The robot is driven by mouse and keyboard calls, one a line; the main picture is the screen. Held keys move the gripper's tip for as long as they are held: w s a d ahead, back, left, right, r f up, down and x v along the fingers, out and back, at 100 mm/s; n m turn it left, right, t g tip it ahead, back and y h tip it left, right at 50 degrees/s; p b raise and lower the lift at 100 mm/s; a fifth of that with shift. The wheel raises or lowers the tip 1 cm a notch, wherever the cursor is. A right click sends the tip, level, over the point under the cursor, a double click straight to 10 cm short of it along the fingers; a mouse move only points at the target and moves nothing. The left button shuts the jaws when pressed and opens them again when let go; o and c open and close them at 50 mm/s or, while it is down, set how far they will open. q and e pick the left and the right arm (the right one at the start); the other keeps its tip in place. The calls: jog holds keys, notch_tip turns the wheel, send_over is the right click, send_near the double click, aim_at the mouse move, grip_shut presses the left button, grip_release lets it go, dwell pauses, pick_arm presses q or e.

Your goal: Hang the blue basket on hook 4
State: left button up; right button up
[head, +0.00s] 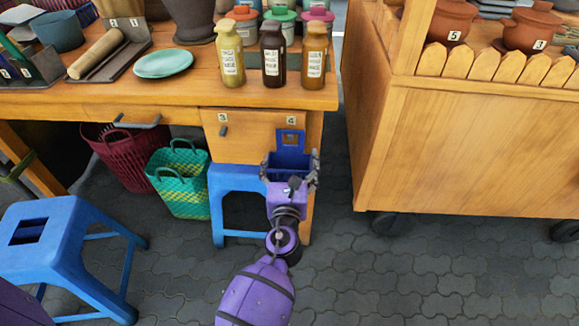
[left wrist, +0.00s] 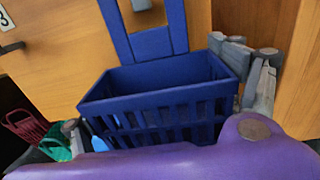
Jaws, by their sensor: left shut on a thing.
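The blue basket (head: 291,164) is up against the wooden cabinet front, below the label 4 (head: 291,120). It has a tall back plate with a square opening (head: 290,138). My left gripper (head: 290,172) is shut on the basket, with a finger at either side. In the left wrist view the basket (left wrist: 165,105) looks empty and a little tilted in the picture. A small grey piece, perhaps hook 4 (left wrist: 141,4), shows within the plate's opening. I cannot tell whether it bears the basket. My right gripper is not in view.
Hook 3 (head: 223,131) is bare to the left. A blue stool (head: 236,178) stands just below and left of the basket. Green (head: 180,182) and dark red (head: 125,160) baskets are beneath the table. Bottles (head: 272,55) stand above, near the table edge. A wooden cart (head: 460,140) is at right.

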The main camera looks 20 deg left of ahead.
pick_arm(q)
jog(key=shift+w+a, duration=0.15)
jog(key=shift+w, duration=0.4)
jog(key=shift+w+a+f+b, duration=0.15)
jog(key=shift+w+f+b, duration=0.2)
jog(key=shift+w, duration=0.25)
jog(key=o, duration=1.6)
jog(key=shift+c, duration=0.2)
jog(key=shift+o, duration=1.4)
jog(key=shift+w+f, duration=0.1)
jog(key=shift+f, duration=0.05)
jog(key=shift+s, duration=0.2)
